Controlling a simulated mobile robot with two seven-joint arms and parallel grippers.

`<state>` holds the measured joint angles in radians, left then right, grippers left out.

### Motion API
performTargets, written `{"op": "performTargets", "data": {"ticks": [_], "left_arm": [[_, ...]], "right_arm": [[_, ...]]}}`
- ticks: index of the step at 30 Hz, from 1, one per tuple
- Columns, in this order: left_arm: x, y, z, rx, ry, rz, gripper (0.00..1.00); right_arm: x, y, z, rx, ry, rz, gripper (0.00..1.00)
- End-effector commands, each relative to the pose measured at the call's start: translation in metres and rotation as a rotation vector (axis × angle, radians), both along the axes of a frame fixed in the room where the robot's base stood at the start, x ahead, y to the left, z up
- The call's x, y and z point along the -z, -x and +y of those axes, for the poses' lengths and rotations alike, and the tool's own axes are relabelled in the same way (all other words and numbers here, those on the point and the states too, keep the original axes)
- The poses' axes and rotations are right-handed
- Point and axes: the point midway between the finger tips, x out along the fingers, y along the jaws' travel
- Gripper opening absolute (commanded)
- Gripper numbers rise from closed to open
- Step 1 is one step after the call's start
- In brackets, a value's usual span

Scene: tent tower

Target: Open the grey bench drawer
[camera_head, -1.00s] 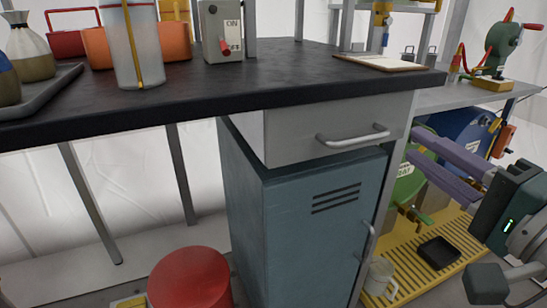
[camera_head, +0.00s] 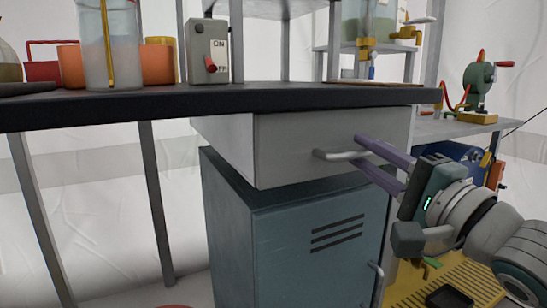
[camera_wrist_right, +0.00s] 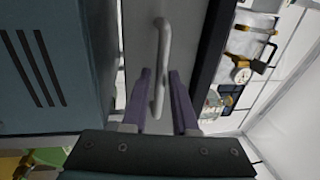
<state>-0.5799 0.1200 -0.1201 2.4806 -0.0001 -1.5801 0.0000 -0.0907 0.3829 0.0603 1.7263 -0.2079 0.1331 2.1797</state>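The grey drawer (camera_head: 300,145) hangs under the dark bench top, above a blue-grey locker. No open gap shows above its front. Its pale bar handle (camera_head: 335,155) runs across the front; it also shows in the right wrist view (camera_wrist_right: 162,45). My right gripper (camera_head: 360,151) is at the right part of the handle, its purple fingers pointing at the drawer front. In the right wrist view the fingers (camera_wrist_right: 160,76) are apart, one on each side of the handle, with gaps visible. My left gripper is not in view.
The blue-grey locker (camera_head: 290,245) stands directly below the drawer, with its own handle (camera_head: 374,285) at lower right. The bench top (camera_head: 200,100) overhangs the drawer and carries jars, orange containers and a switch box (camera_head: 208,52). A yellow slatted platform (camera_head: 470,280) lies at lower right.

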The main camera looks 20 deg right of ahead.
Motion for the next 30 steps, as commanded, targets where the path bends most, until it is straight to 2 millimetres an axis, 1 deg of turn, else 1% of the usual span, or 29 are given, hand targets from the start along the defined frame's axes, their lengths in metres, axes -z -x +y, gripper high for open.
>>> {"op": "performTargets", "data": {"ticks": [3, 11, 18, 19, 30], "left_arm": [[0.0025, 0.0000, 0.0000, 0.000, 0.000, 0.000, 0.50], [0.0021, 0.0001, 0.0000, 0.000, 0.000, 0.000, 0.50], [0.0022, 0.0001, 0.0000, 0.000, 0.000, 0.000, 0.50], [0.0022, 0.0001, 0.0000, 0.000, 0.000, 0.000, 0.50], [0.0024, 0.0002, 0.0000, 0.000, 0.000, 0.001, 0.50]], "right_arm": [[-0.0011, -0.0063, 0.0005, 0.000, 0.002, 0.000, 0.27], [-0.0017, -0.0074, 0.0006, 0.000, 0.001, 0.001, 0.27], [-0.0017, -0.0072, 0.0006, 0.000, 0.001, 0.001, 0.01], [-0.0017, -0.0072, 0.0006, 0.000, 0.001, 0.001, 0.00], [-0.0016, -0.0071, 0.0006, 0.000, 0.001, 0.000, 0.00]]}}
